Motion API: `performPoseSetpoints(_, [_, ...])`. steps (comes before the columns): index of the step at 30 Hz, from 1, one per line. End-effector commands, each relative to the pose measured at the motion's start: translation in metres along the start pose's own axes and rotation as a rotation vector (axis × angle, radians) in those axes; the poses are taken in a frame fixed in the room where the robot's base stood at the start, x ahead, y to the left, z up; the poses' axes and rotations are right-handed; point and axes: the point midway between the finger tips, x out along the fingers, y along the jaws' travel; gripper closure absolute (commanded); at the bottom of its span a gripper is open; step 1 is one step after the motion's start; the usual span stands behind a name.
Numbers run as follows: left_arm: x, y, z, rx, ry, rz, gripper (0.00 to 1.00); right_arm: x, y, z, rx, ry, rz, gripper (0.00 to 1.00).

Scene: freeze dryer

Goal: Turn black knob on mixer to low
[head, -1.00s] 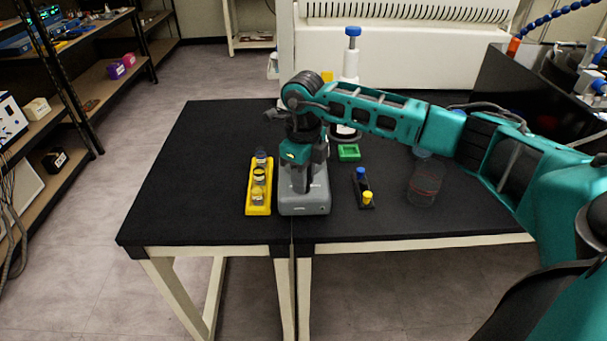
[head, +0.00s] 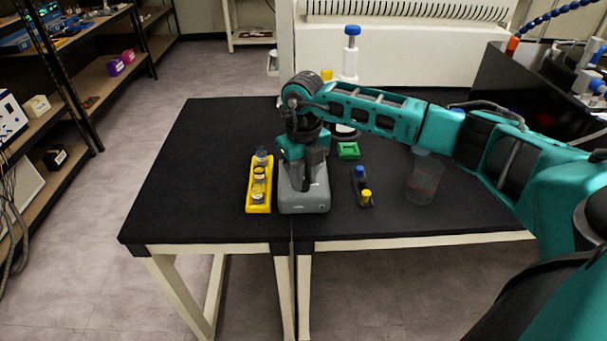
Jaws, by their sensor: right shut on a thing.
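The grey mixer (head: 305,204) stands near the front edge of the black table, just right of the yellow rack. My right gripper (head: 302,184) points down onto the mixer's top, with its dark fingers low against it. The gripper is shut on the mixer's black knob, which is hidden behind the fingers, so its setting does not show. My left gripper is out of view.
A yellow rack (head: 258,209) with several vials stands close left of the mixer. To the right are a small black rack (head: 363,190) with blue- and yellow-capped vials, a green tray (head: 348,151) and a clear vessel (head: 424,180). The table's left part is clear.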

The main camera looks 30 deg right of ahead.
Motion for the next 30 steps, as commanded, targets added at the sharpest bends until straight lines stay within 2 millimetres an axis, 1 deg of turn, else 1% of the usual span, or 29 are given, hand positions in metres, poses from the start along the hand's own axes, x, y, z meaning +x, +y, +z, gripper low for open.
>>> performPoseSetpoints(6, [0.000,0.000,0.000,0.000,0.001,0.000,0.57,-0.001,0.000,0.001,0.000,-0.002,-0.001,1.00])
performPoseSetpoints(7, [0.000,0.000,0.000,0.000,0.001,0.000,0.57,-0.001,0.000,0.001,0.000,-0.002,-0.001,0.72])
performPoseSetpoints(15, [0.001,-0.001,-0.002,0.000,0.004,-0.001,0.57,-0.001,0.000,0.000,-0.001,-0.001,0.000,0.47])
performPoseSetpoints(23, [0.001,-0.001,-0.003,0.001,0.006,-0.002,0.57,-0.002,0.000,0.000,-0.001,-0.001,0.000,0.47])
performPoseSetpoints(26, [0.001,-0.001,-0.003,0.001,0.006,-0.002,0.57,-0.011,0.000,0.001,-0.001,-0.003,-0.001,0.47])
performPoseSetpoints(29, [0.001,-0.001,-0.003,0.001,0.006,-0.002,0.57,-0.028,0.000,0.001,-0.002,-0.005,-0.001,0.47])
performPoseSetpoints(30, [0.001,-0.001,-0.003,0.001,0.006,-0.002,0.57,-0.036,0.000,0.001,-0.001,-0.006,0.000,0.47])
